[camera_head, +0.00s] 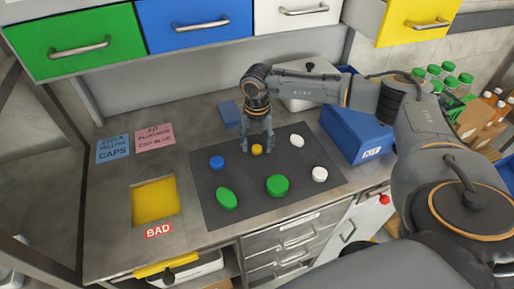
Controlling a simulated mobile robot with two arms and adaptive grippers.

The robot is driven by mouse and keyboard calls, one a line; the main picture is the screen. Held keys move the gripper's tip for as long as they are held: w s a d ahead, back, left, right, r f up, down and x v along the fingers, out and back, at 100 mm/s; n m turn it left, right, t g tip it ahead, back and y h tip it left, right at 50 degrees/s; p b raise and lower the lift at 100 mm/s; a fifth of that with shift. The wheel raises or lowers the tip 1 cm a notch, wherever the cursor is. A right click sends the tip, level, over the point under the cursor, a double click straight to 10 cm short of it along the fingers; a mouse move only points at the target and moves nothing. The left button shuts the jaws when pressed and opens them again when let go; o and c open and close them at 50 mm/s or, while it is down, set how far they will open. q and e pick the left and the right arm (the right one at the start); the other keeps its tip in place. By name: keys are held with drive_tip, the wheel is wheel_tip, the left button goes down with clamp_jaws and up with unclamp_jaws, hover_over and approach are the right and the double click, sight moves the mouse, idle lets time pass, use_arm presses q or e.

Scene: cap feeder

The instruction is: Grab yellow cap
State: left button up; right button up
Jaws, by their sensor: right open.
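A small yellow cap (257,150) lies on the dark mat (243,207), near the mat's far edge. My right gripper (257,147) points down at the yellow cap with its fingers open, one on each side of it. I cannot tell whether the fingers touch the cap. My left gripper does not show.
A blue cap (217,162), green caps (277,185) and white caps (297,141) lie around on the mat. A yellow-bottomed opening (155,201) with a BAD label (158,231) is at left. A blue KIT bin (358,133) stands at right. Drawers hang above.

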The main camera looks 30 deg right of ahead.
drive_tip(key=shift+c, duration=0.2)
drive_tip(key=c, duration=0.7)
drive_tip(key=shift+r, duration=0.15)
